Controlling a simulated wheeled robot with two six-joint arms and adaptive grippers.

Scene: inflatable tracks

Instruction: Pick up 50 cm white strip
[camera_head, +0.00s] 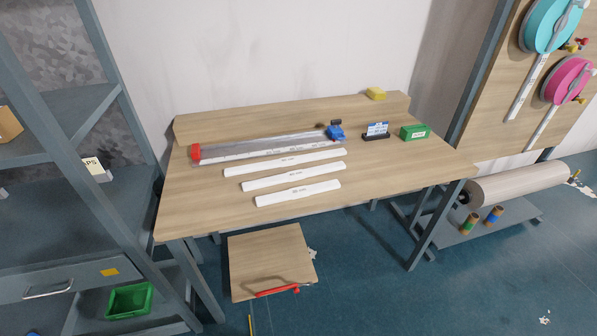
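Three white strips lie flat and apart, roughly parallel, on the wooden table: a far, longest strip (255,167), a middle strip (270,182) and a near, shortest strip (275,198). Each has small dark print near its middle, too small to read, so I cannot tell which one is marked 50 cm. Neither of my grippers is in view, and nothing touches the strips.
Behind the strips lies a long rail (265,147) with a red end (196,152) and a blue block (336,132). A card holder (377,131) and green box (414,132) stand right. The table's (400,170) right front is clear. Shelving (60,215) stands left.

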